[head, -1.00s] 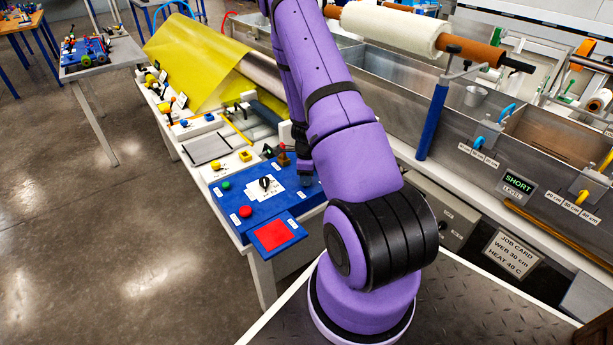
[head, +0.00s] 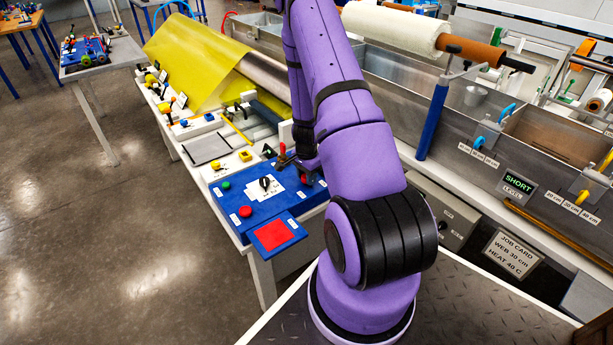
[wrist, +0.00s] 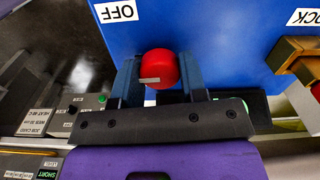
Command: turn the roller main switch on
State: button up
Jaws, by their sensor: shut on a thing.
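A red rounded knob (wrist: 160,69) with a pale mark on it sits between the two blue fingers of my gripper (wrist: 160,82) in the wrist view. The fingers are shut on it from both sides. An upside-down OFF label (wrist: 117,11) lies beside it on the blue panel. In the head view my gripper (head: 309,176) is at the right part of the blue control panel (head: 262,212), and my arm partly hides that spot. Whether the knob is the roller main switch I cannot read.
The panel also bears a black rotary knob (head: 265,183), a green button (head: 226,185) and a red button (head: 245,212). A brass block with a red part (wrist: 300,60) stands close to my gripper. A red square pad (head: 272,236) is at the panel's front. The tank stands to the right.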

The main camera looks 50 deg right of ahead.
jog(key=n, duration=0.3)
jog(key=shift+n, duration=2.3)
jog(key=o, duration=0.9)
notch_tip(320, 180, up, 11)
jog(key=shift+f, duration=0.1)
